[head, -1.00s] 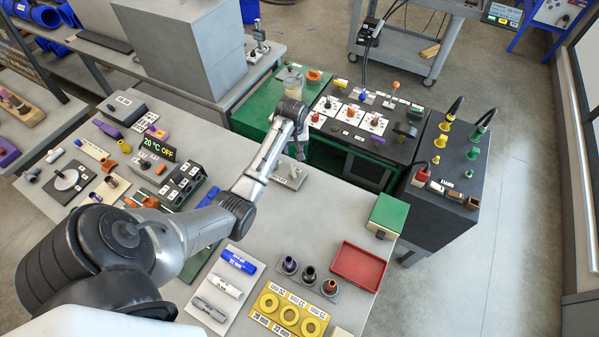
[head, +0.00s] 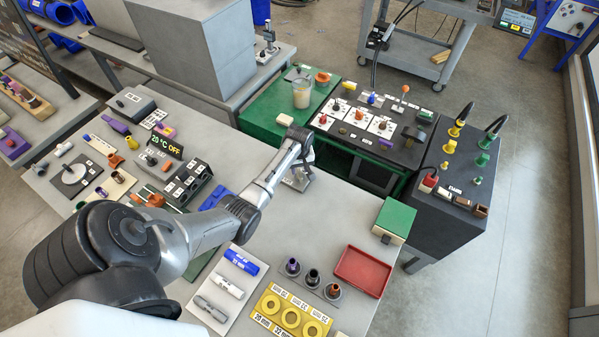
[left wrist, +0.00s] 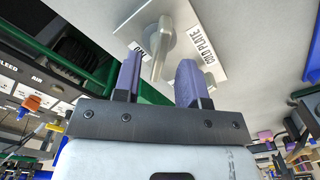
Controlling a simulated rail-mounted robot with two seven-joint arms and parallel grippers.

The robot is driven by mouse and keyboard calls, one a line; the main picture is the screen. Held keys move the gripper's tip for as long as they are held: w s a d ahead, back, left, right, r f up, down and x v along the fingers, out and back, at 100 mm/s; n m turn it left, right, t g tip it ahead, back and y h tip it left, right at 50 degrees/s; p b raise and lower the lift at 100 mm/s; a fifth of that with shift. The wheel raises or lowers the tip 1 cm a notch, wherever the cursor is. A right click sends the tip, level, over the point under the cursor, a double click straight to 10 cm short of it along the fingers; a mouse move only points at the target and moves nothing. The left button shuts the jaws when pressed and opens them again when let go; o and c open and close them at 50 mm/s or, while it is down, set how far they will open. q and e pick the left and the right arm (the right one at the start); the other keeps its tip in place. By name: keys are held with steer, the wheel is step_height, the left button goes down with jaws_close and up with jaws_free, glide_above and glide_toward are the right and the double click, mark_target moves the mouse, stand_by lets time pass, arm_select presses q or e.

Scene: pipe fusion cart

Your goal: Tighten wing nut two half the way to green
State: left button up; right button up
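My left gripper (head: 298,172) hangs low over a small pale plate (head: 290,185) on the grey bench, partly hiding it. In the left wrist view the gripper (left wrist: 160,82) is open, with two purple fingers apart and nothing held. Beyond the fingertips is the plate (left wrist: 208,68), labelled "COLD PLATE", with a grey metal post (left wrist: 160,48) standing on it. The post lines up between the fingers; whether they flank it I cannot tell. Small knobs on white cards (head: 358,117) sit on the black panel; I cannot tell which part is wing nut two. My right gripper is not in view.
A green box (head: 395,218) and a red tray (head: 362,270) stand right of the arm. Bare bench lies between arm and green box.

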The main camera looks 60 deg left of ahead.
arm_select(q)
steer(key=shift+f, duration=1.35)
